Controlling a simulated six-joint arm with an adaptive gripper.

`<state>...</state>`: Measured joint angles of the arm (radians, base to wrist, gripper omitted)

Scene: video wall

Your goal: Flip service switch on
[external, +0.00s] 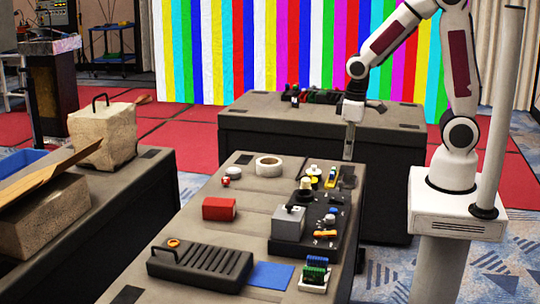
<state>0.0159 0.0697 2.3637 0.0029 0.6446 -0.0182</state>
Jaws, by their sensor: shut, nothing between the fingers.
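My gripper (348,153) is shut and empty, pointing down at the far right end of the front table (190,222). A dark panel (283,250) lies on the right side of this table. It carries a grey box (289,221) with a small dark lever-like part on top, and several small coloured controls, including an orange one (325,234) and a blue one (334,210). The service switch is too small to single out; I cannot tell its position. My gripper appears beyond the panel, apart from the grey box.
The front table also holds a white tape roll (269,166), a red box (219,209), a ribbed black case (201,262), a blue sheet (271,275) and green connectors (315,272). A second table (250,124) stands behind. The table's left middle is mostly clear.

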